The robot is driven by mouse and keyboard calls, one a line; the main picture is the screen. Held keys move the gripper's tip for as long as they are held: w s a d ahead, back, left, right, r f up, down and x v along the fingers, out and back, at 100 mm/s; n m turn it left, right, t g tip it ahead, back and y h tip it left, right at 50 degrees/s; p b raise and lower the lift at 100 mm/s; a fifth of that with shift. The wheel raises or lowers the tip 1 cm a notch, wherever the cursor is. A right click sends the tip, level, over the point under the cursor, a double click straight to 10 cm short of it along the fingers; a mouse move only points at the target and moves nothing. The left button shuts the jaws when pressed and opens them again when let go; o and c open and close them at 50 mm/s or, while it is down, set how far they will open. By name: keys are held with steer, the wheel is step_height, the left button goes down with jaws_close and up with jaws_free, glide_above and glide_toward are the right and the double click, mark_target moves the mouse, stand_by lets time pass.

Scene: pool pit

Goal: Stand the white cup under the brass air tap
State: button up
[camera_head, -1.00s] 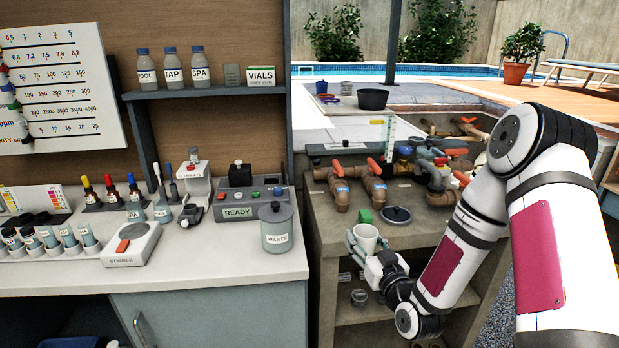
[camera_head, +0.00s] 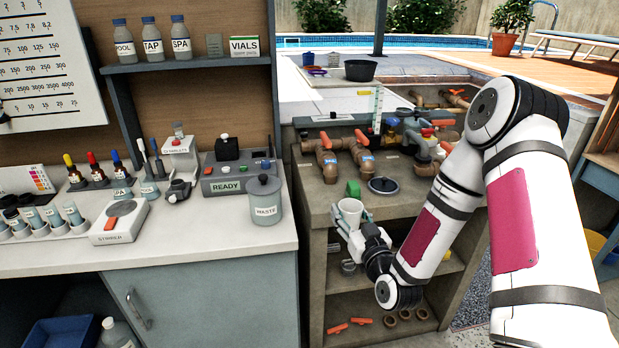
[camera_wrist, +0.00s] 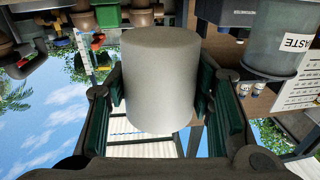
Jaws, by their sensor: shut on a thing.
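The white cup (camera_head: 350,212) is upright in my gripper (camera_head: 349,224), at the front left edge of the pipe bench (camera_head: 330,198). In the wrist view the cup (camera_wrist: 160,80) fills the middle, with the dark green finger pads (camera_wrist: 160,100) on both sides of it. My gripper is shut on the cup.
A green object (camera_head: 353,188) is just behind the cup, with a dark round lid (camera_head: 383,185) to its right. Brown pipes with orange handles (camera_head: 328,165) stand behind them. The waste container (camera_head: 264,198) is on the white counter to the left.

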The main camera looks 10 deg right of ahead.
steer(key=shift+n+g+y, duration=0.3)
steer(key=shift+n+y, duration=0.3)
steer(key=shift+y, duration=0.1)
steer(key=d+r, duration=0.1)
steer(key=w+d+r, duration=0.1)
steer(key=shift+w+d+r, duration=0.15)
steer(key=shift+d+r, duration=0.2)
steer(key=shift+d, duration=0.05)
steer(key=w+a, duration=0.1)
steer(key=w, duration=0.3)
steer(key=w+a+f, duration=0.1)
steer(key=w+a, duration=0.1)
steer(key=w, duration=0.3)
steer(key=w+a, duration=0.1)
steer(key=w, duration=0.4)
steer(key=shift+w+a+f, duration=0.1)
steer(key=shift+a+f, duration=0.15)
steer(key=shift+w+a, duration=0.2)
steer(key=shift+w, duration=0.35)
step_height(320, 180, down, 3)
steer(key=shift+r, duration=0.2)
steer(key=shift+f, duration=0.3)
